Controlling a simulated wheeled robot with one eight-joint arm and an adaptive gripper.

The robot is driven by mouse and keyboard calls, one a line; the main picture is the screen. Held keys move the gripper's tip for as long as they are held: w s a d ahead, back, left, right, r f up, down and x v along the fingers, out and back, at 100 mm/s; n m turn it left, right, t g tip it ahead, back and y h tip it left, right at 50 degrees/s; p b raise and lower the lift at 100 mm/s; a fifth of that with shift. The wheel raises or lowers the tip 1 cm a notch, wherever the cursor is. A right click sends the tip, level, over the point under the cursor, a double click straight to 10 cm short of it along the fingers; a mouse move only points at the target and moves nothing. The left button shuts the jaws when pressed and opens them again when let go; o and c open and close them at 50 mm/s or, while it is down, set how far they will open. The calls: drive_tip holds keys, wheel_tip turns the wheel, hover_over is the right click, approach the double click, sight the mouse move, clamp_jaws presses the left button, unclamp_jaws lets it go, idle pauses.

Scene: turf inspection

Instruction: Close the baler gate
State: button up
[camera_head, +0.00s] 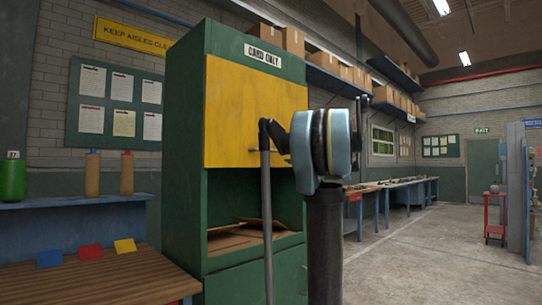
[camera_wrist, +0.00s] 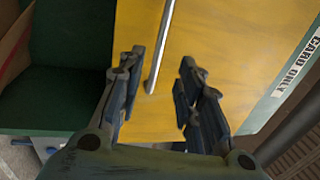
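The baler (camera_head: 190,130) is a tall green cabinet with a "CARD ONLY" sign. Its yellow gate (camera_head: 228,110) covers the upper part of the front, and the chamber below it is uncovered. In the wrist view the yellow gate (camera_wrist: 220,45) fills much of the picture, with a silver bar handle (camera_wrist: 161,45) on it. My gripper (camera_wrist: 160,80) is open and empty, facing the gate. The handle's near end lies in line with the gap between the fingers; I cannot tell the distance. In the head view my gripper (camera_head: 274,137) is in front of the gate's right part.
Flattened cardboard (camera_head: 235,237) lies in the chamber. Open floor (camera_head: 430,250) lies to the right, with a red cart (camera_head: 496,215) farther back.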

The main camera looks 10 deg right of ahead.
sight(273, 151)
drive_tip(key=x, duration=1.3)
drive_tip(key=shift+w+a, duration=0.25)
drive_tip(key=shift+w, duration=0.05)
drive_tip(key=shift+c, duration=0.3)
clamp_jaws()
drive_tip(key=shift+a, duration=0.15)
